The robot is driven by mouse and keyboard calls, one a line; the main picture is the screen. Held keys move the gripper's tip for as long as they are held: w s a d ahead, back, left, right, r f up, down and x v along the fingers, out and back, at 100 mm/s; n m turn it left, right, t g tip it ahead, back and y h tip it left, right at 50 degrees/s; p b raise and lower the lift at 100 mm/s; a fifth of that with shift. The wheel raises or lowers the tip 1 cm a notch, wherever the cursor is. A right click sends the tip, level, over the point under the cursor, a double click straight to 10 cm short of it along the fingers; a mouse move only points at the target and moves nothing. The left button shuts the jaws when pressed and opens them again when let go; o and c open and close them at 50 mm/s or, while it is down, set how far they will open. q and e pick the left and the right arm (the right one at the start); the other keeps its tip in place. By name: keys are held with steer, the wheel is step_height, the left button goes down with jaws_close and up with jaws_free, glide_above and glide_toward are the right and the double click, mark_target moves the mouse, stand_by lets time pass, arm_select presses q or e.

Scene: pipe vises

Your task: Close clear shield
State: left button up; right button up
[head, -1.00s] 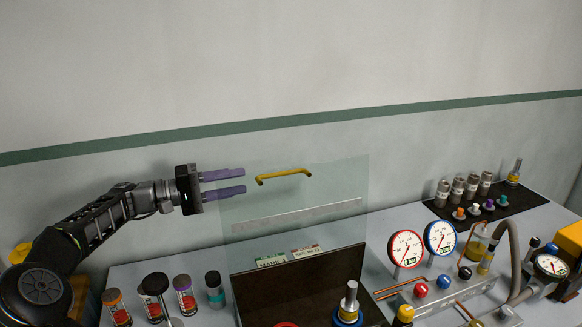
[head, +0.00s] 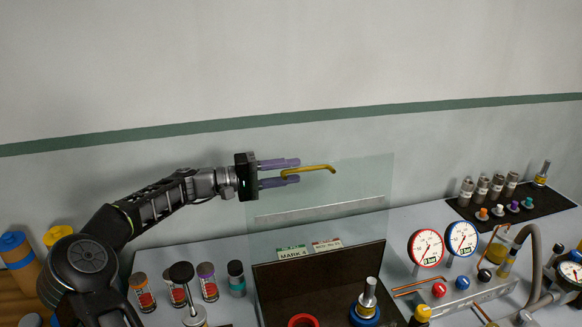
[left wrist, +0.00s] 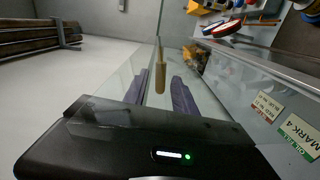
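The clear shield (head: 360,190) stands raised, nearly upright, at the back of a dark open box (head: 275,275). A yellow bar handle (head: 318,168) is on its upper edge; it also shows in the left wrist view (left wrist: 160,77). My left gripper (head: 296,171) is level with the handle's left end. Its two purple fingers are apart, one above and one below the handle end. In the left wrist view the handle lies between the fingers, with a visible gap on both sides. My right gripper is out of view.
Several capped jars (head: 207,282) stand left of the box. A metal post on a blue base (head: 367,305) and a red ring (head: 303,321) are at its front. Gauges (head: 426,247) and copper pipes stand to the right. The wall behind is bare.

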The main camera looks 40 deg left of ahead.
arm_select(q)
steer(key=shift+w+d, duration=0.25)
steer(key=shift+c, duration=0.5)
jaws_close()
steer(key=shift+s+f, duration=0.1)
steer(key=shift+f, duration=0.1)
stand_by(0.6)
